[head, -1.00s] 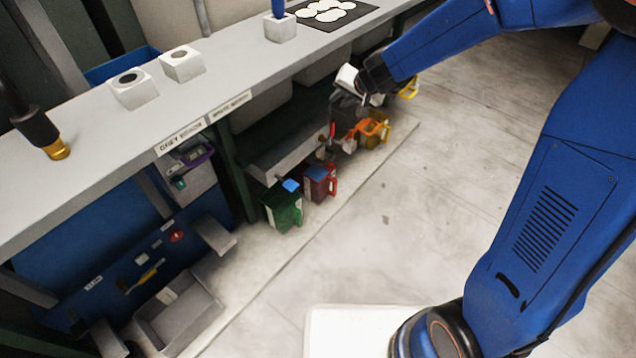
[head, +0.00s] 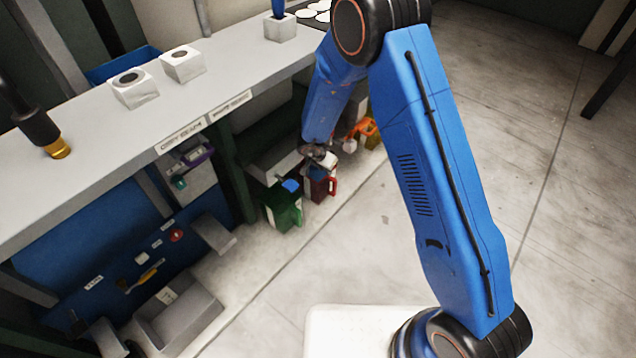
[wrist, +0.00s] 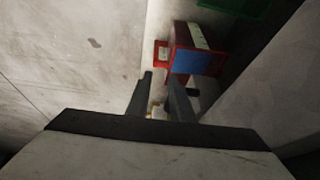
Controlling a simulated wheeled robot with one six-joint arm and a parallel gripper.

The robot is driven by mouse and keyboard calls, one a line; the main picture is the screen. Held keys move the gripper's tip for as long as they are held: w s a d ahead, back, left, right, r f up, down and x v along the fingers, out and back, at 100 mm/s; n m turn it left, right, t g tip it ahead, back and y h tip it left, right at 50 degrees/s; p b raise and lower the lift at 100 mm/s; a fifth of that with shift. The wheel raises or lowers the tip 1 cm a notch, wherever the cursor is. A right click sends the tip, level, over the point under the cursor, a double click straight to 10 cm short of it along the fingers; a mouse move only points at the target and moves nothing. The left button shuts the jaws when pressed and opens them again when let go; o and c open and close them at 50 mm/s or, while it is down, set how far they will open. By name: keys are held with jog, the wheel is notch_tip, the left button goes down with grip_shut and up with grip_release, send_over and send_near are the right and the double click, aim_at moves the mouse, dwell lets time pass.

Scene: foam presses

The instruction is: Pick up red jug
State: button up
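The red jug (head: 319,189) stands on the floor under the bench, with its handle on the right side. My gripper (head: 322,158) is above it in the head view and partly hides its top. In the wrist view the red jug (wrist: 198,38) lies beyond the fingertips, with its blue top, white label and red handle in sight. My gripper (wrist: 160,75) is open, with a gap between its two dark fingers. Nothing shows held between them, and they look apart from the jug.
A green jug (head: 284,206) with a blue top stands just left of the red one. Orange and yellow jugs (head: 369,132) stand farther back. The bench (head: 110,140) overhangs at the left, with a grey bin (head: 178,318) below it. The floor (head: 400,245) at the right is clear.

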jog(key=f, duration=0.2)
send_near(333, 188)
jog(key=shift+h, duration=0.3)
jog(key=x, duration=0.9)
jog(key=shift+w+a+f, duration=0.15)
jog(key=shift+a+f, duration=0.05)
jog(key=shift+f, duration=0.1)
grip_shut()
